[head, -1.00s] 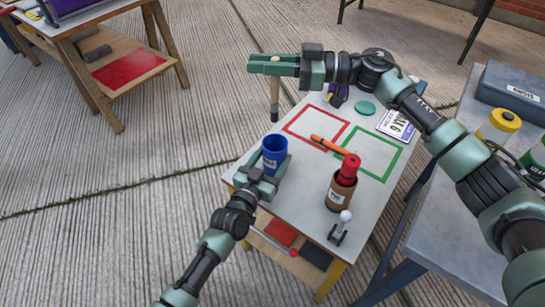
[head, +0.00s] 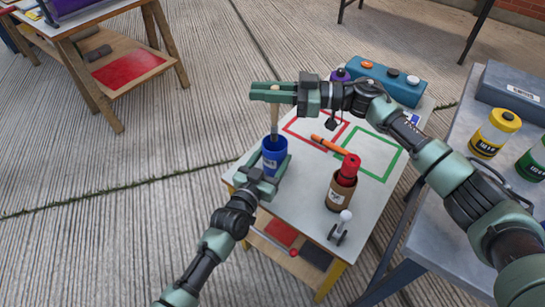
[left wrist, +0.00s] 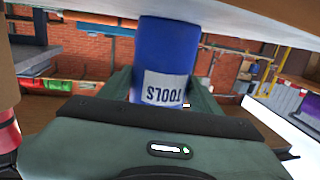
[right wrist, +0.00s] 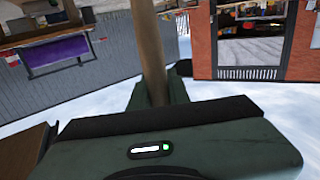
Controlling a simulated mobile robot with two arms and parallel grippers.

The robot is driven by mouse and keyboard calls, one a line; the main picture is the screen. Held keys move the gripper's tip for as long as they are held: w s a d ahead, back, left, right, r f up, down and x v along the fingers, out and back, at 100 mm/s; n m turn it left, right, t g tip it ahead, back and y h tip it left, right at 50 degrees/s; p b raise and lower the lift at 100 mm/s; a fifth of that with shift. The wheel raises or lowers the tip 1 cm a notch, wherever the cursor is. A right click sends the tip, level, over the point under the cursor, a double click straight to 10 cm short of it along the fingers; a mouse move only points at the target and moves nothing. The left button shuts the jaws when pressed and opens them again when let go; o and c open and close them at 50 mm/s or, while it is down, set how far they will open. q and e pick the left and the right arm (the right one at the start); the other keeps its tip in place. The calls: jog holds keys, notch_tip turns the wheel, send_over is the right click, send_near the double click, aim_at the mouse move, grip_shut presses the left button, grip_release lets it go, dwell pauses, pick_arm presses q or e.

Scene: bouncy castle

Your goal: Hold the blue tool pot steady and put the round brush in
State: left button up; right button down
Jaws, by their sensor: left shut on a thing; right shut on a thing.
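The blue tool pot (head: 273,158) stands upright at the left edge of the small table. My left gripper (head: 270,172) is shut on it; its TOOLS label shows in the left wrist view (left wrist: 163,88). My right gripper (head: 272,93) is above the pot, shut on the wooden handle of the round brush (head: 274,122). The handle also shows between the fingers in the right wrist view (right wrist: 149,50). The brush hangs roughly upright, its lower end at the pot's mouth. I cannot tell how far inside it is.
On the table (head: 250,207) are a brown cup (head: 340,192) with a red thing in it, an orange stick (head: 328,144), red and green outlined squares, and a small white-topped object (head: 342,223). A teal box (head: 385,78) is at the far end. A grey table stands at right.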

jog(key=shift+f, duration=2.3)
jog(key=c, duration=1.3)
grip_release()
jog(key=shift+o, duration=0.2)
jog(key=shift+d, duration=0.1)
jog(key=s+d, duration=0.1)
jog(key=d, duration=1)
jog(key=shift+d, duration=0.4)
pick_arm(q)
jog(key=o, duration=1.8)
